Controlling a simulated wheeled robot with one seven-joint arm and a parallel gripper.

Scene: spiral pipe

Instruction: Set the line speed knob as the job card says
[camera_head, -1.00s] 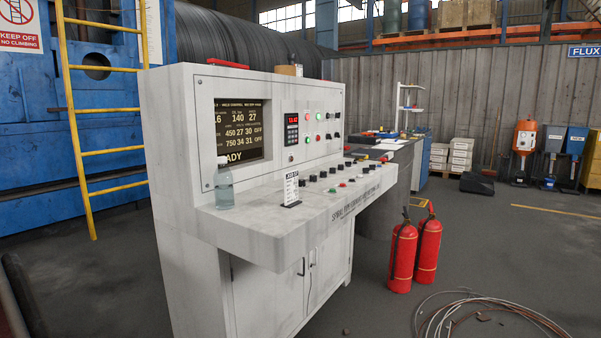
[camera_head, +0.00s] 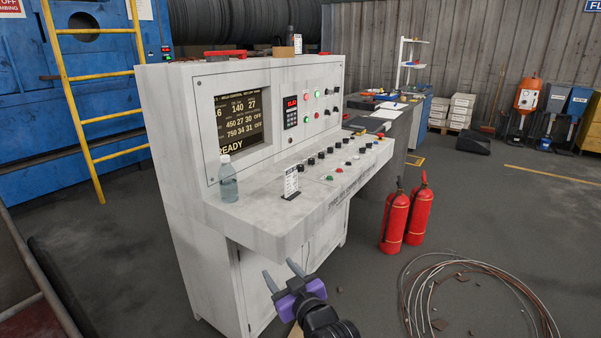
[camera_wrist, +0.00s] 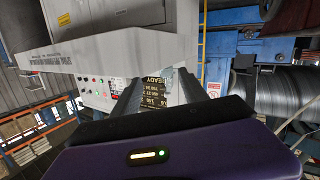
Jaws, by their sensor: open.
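The grey-white control console (camera_head: 160,130) stands in the middle of the head view. A small white job card (camera_head: 291,182) stands upright in a dark holder on its sloping desk; its print is too small to read. Several black knobs (camera_head: 321,155) line the desk to the right of the card. Which one is the line speed knob cannot be told, nor can its setting. My gripper (camera_head: 282,268) is open and empty, low in front of the console's cabinet doors, below and apart from the desk.
A clear bottle (camera_head: 228,182) stands on the desk left of the card. Two red fire extinguishers (camera_head: 405,218) stand on the floor to the right. Coiled wire (camera_head: 470,300) lies on the floor at front right. A yellow ladder (camera_head: 85,95) stands at the left.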

